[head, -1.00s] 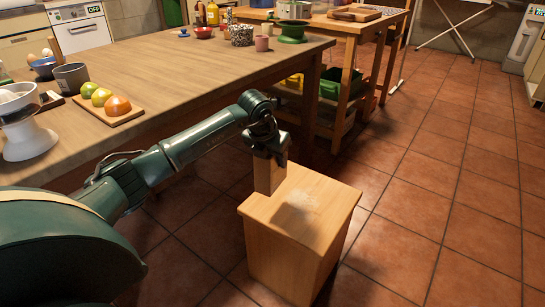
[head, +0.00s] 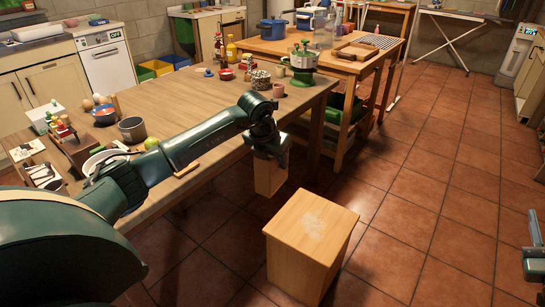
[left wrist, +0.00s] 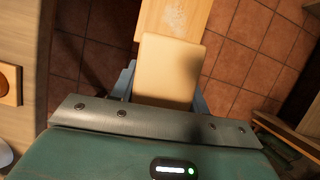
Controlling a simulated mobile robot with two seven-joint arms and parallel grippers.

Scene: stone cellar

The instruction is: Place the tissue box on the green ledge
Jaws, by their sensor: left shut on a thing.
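My left gripper (head: 268,150) is shut on a tan, wood-coloured box (head: 269,177), which I take for the tissue box. The box hangs upright below the gripper, beside the long table and above the floor. In the left wrist view the box (left wrist: 170,68) sits between the fingers, its pale face towards the camera. I cannot make out a green ledge in either view. Part of my right gripper (head: 536,250) shows at the right edge of the head view, cut off, and its jaws are unclear.
A wooden block-shaped stand (head: 313,225) stands on the tiled floor just right of the held box. The long wooden table (head: 195,100) lies behind my left arm, with bowls, cups and bottles. A second table (head: 310,47) stands beyond. The right floor is clear.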

